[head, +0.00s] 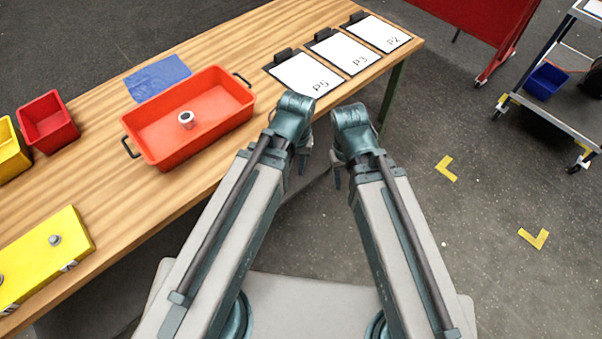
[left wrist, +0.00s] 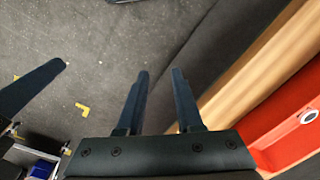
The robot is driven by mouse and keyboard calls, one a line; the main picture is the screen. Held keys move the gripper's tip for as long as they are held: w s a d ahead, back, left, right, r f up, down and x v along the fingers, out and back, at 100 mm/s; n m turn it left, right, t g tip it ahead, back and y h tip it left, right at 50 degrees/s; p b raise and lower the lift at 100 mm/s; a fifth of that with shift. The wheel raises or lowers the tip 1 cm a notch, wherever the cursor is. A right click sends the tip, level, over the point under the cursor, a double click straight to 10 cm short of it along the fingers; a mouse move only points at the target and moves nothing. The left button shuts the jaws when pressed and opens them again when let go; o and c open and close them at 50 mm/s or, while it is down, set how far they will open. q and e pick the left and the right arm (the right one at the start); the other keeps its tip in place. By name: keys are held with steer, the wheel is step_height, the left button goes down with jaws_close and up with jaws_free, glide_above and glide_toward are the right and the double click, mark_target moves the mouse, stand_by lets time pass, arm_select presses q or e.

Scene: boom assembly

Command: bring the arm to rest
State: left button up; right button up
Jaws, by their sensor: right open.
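Both of my arms reach forward side by side over the floor in front of the wooden table (head: 215,180). My left gripper (head: 303,165) hangs below its wrist near the table edge and is mostly hidden in the head view. In the left wrist view its two fingers (left wrist: 159,72) stand apart with only floor showing between them. My right gripper (head: 337,180) hangs below the right wrist, open, apart from the left one. A dark finger at the left of the left wrist view seems to belong to it.
On the table are an orange tray (head: 226,93) holding a small white round part (head: 186,120), a blue mat (head: 157,78), red bin (head: 47,122), yellow bin (head: 8,150), yellow block (head: 45,258) and clipboards (head: 306,74). A cart (head: 560,105) stands right; floor between is clear.

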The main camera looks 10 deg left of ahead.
arm_select(q)
steer(key=s+d+m, duration=0.2)
steer(key=m, duration=0.1)
steer(key=shift+s+d+m+y, duration=0.2)
steer(key=shift+m+y, duration=0.1)
steer(key=shift+y, duration=0.1)
step_height(320, 180, down, 2)
steer(key=shift+f+b, duration=0.1)
steer(key=shift+b, duration=0.95)
